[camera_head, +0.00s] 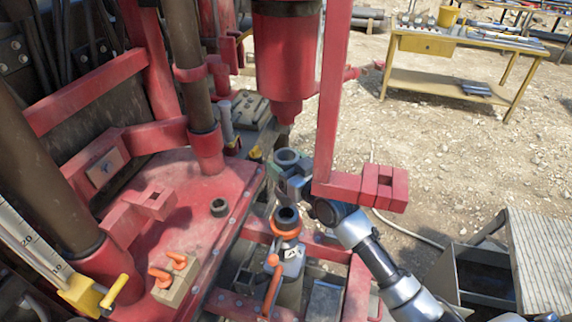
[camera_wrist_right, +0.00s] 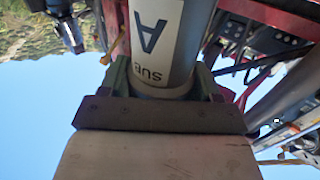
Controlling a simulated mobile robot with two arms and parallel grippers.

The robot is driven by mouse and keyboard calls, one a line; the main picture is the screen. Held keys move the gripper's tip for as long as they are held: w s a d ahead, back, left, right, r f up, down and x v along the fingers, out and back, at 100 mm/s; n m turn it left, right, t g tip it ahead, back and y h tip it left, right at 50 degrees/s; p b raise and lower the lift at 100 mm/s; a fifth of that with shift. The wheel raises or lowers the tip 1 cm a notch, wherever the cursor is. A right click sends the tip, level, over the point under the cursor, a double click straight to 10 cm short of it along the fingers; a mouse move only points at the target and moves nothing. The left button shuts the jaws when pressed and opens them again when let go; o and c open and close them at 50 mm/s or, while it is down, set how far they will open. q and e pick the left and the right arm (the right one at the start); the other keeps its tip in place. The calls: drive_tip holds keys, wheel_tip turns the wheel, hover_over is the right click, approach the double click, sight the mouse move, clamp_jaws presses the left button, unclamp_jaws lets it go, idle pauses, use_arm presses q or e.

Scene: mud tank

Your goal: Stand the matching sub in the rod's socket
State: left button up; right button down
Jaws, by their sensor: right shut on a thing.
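My right gripper (camera_head: 297,185) is shut on a grey cylindrical sub (camera_head: 287,159), whose open round top faces up. In the right wrist view the sub (camera_wrist_right: 170,45) sits between the fingers, and its white label, upside down, reads "SUB A". The sub appears roughly upright. The rod's socket (camera_head: 287,216) is a dark round opening with an orange ring around it, just below the sub in the head view. A pale marking shows on the grey body under the socket, too small to read surely. The sub's lower end is hidden behind the gripper. My left gripper is not in view.
A red drill head (camera_head: 285,60) hangs above the sub, and a red upright bar (camera_head: 332,90) stands close to my right arm. An orange-handled tool (camera_head: 271,283) is beside the rod. A yellow workbench (camera_head: 465,50) stands behind.

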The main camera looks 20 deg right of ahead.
drive_tip(key=shift+f+b, duration=2.45)
drive_tip(key=shift+f, duration=0.05)
drive_tip(key=shift+w+f+b, duration=0.1)
drive_tip(key=shift+f+b, duration=0.6)
drive_tip(key=shift+f, duration=0.25)
drive_tip(key=shift+f+b, duration=0.35)
drive_tip(key=shift+f, duration=0.3)
drive_tip(key=shift+c, duration=0.8)
unclamp_jaws()
drive_tip(key=shift+f, duration=0.35)
drive_tip(key=b+v, duration=0.1)
drive_tip(key=v, duration=0.6)
drive_tip(key=b+v, duration=0.1)
drive_tip(key=v, duration=0.3)
drive_tip(key=shift+r+b, duration=0.3)
drive_tip(key=shift+f, duration=0.1)
